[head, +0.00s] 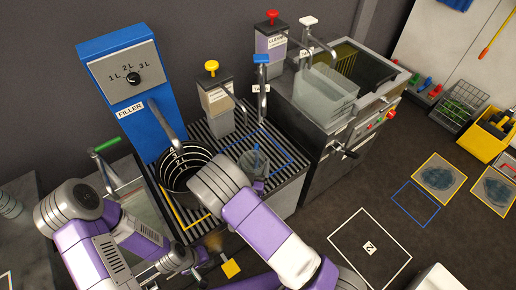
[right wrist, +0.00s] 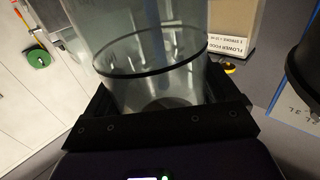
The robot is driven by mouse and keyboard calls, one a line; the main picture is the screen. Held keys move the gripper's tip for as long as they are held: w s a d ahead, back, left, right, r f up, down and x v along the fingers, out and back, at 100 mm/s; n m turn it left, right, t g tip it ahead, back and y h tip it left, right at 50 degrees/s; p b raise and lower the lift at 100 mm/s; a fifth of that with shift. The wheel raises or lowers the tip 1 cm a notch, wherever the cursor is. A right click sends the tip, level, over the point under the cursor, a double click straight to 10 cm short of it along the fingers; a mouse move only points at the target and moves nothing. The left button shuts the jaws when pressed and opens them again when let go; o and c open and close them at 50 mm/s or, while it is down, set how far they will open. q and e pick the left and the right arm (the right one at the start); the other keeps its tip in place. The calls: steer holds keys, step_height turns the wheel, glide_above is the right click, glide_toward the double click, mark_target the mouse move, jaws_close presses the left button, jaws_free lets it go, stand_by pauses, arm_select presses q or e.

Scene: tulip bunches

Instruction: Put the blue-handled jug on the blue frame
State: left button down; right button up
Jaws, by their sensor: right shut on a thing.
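The clear jug (head: 254,163) stands or hangs over the ribbed counter, with a blue strip on it. In the right wrist view the clear jug (right wrist: 160,88), with a dark ring around it, sits between the jaws of my right gripper (right wrist: 165,115), which is shut on it. In the head view my right wrist covers that gripper. The blue frame (head: 290,157) is a thin blue outline on the counter, partly hidden around the jug. I cannot tell whether the jug touches the counter. My left gripper (head: 190,262) is low at the front; its jaws are unclear.
A dark ringed bucket (head: 172,180) stands left of the jug, below the blue filler (head: 127,95). Pump dispensers (head: 215,103) stand behind. A sink unit (head: 350,100) is at the right. Another blue outline (head: 415,204) lies on the floor.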

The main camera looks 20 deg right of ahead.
steer(key=w+d+f+b, duration=0.2)
steer(key=w+d+f, duration=0.1)
steer(key=w, duration=0.6)
steer(key=shift+w+d+f+b, duration=0.2)
steer(key=shift+w+d+b, duration=0.2)
steer(key=shift+d, duration=0.4)
steer(key=shift+f, duration=0.25)
steer(key=o, duration=1.6)
steer(key=shift+r, duration=0.1)
